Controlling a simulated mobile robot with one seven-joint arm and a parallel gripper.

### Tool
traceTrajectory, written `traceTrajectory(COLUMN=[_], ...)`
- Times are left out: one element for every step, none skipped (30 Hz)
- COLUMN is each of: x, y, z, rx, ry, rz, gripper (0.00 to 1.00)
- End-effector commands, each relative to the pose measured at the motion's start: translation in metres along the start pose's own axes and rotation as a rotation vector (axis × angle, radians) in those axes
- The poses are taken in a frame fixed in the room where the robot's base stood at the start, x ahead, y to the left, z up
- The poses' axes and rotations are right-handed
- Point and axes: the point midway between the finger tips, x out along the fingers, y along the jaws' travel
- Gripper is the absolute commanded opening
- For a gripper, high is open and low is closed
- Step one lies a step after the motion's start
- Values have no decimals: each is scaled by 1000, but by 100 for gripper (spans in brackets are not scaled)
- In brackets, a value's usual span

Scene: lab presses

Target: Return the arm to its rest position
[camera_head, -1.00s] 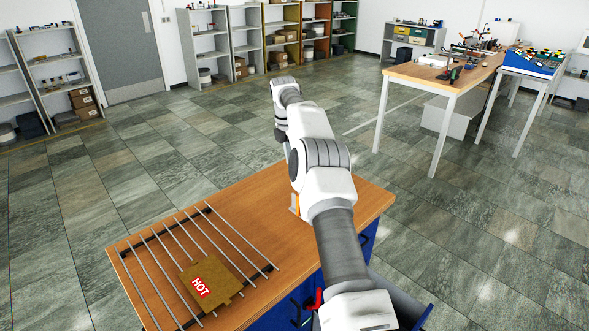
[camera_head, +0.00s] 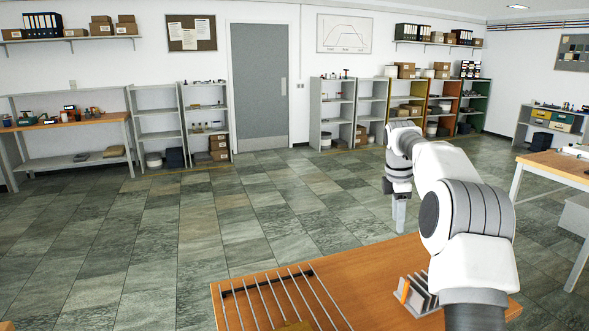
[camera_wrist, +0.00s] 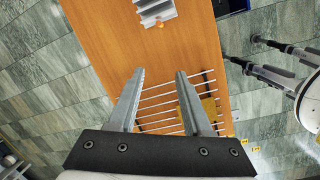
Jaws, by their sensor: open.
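My arm extends forward from the lower right in the head view, over the wooden bench (camera_head: 375,275). My gripper (camera_head: 399,225) hangs at its far end, pointing down, and looks small there. In the wrist view my gripper (camera_wrist: 160,74) has its two grey fingers well apart with nothing between them. The bench top (camera_wrist: 110,45) lies below it, with a gap. The wire rack (camera_wrist: 155,112) shows behind and between the fingers. A brown-yellow plate (camera_wrist: 209,108) lies on the rack, partly hidden by the right finger.
A grey finned holder (camera_head: 418,293) stands on the bench beside my arm; it also shows in the wrist view (camera_wrist: 155,12). Another table (camera_head: 560,166) stands at the right. Shelves and a grey door (camera_head: 260,88) line the far wall. The floor between is clear.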

Motion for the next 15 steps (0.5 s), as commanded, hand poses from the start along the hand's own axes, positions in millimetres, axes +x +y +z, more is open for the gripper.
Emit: traceTrajectory(x=[-20,-28,-40,-48,-57,-67,-74,-81,-91,-97,-103,-111,-117,-122,-128], y=[-8,-14,-21,-26,-32,-41,-48,-55,-64,-72,-80,-91,-99,-108,-119], z=[-7,-10,-14,-17,-20,-24,-27,-29,-32,-35,-38,-41,-43,-45,-47], rx=[39,66,102,129,156,194,223,252,291,319,348,388,418,449,490], ry=[-1,0,1,2,4,7,10,13,17,20,25,32,37,42,50], rz=[18,25,37,45,53,64,71,79,90,97,104,114,121,128,136], gripper=[50,50,50,50,50,50,50,50,50,50,50,50,50,50,50])
